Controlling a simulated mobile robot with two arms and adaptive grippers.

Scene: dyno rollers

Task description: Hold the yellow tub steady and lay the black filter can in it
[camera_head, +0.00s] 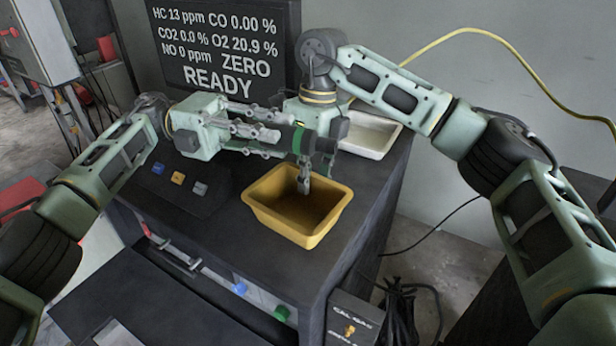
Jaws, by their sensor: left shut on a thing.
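The yellow tub (262,218) stands upright on the dark cabinet top, near its front edge, and looks empty. My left gripper (284,136) is shut on the black filter can (298,141), which has a green band. It holds the can on its side, above the back of the tub. My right gripper (304,182) points down, with its fingertips at the tub's back rim. Whether its fingers grip that rim is too small to tell.
A white tray (378,148) stands behind the tub to the right. A black screen (218,50) reading READY stands at the back. A dark button box (178,184) lies left of the tub. A yellow cable (480,34) runs behind my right arm.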

